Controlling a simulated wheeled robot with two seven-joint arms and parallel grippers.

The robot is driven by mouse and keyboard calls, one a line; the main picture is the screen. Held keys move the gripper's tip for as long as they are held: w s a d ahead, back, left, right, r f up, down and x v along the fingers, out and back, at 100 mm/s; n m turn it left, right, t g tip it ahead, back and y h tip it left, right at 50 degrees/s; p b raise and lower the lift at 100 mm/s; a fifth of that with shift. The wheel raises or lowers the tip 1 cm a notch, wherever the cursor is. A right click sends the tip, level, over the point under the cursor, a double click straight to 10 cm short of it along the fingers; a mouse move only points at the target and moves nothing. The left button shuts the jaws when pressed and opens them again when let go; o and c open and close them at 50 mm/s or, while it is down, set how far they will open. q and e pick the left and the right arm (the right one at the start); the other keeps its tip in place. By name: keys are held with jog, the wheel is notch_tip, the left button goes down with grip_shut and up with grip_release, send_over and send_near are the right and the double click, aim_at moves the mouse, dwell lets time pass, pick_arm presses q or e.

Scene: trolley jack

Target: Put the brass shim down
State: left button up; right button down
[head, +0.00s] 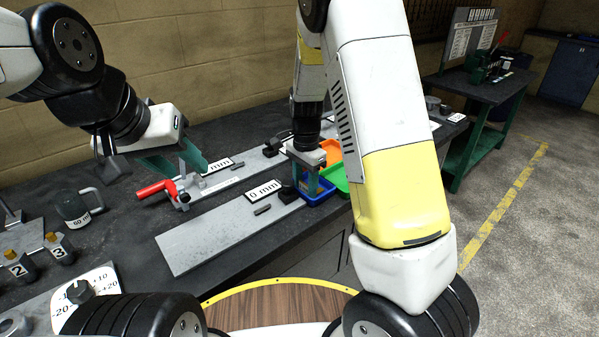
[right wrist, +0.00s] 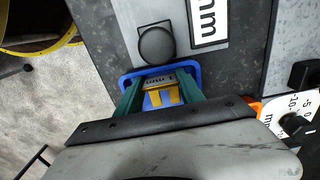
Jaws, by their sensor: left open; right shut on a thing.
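The brass shim (right wrist: 162,96) is a yellow, two-pronged piece between the green fingers of my right gripper (right wrist: 160,98) in the right wrist view. The gripper is shut on it. Behind the shim is the blue tray (right wrist: 192,70); I cannot tell whether they touch. In the head view my right gripper (head: 312,182) is low over the blue tray (head: 322,197), and the shim cannot be made out there. My left gripper (head: 176,160) is open, its green fingers beside the red-handled clamp (head: 157,188) on the bench.
An orange tray (head: 331,150) and a green tray (head: 338,178) adjoin the blue one. A grey plate (head: 210,240) with a "0 mm" label (head: 262,190) lies left of it.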

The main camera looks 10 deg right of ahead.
aim_at(305, 184)
jog(key=c, duration=0.7)
grip_release()
jog(key=shift+f, duration=0.1)
notch_tip(305, 184, up, 11)
jog(key=shift+s+d+r+n+t+y, duration=0.35)
jog(key=shift+s+d+r+n+t, duration=0.6)
jog(key=shift+s+r+n, duration=1.9)
jog(key=shift+s+d+r+n+t+y, duration=0.55)
jog(key=shift+s+r+n+t, duration=0.7)
jog(key=shift+s, duration=3.15)
jog(key=shift+s+d+r+n+t+y, duration=0.2)
jog(key=shift+s+d+r+n+t, duration=0.75)
jog(key=shift+s+r+n, duration=1.9)
jog(key=shift+s+f+m, duration=0.7)
jog(key=shift+s+m, duration=0.05)
jog(key=shift+m, duration=0.2)
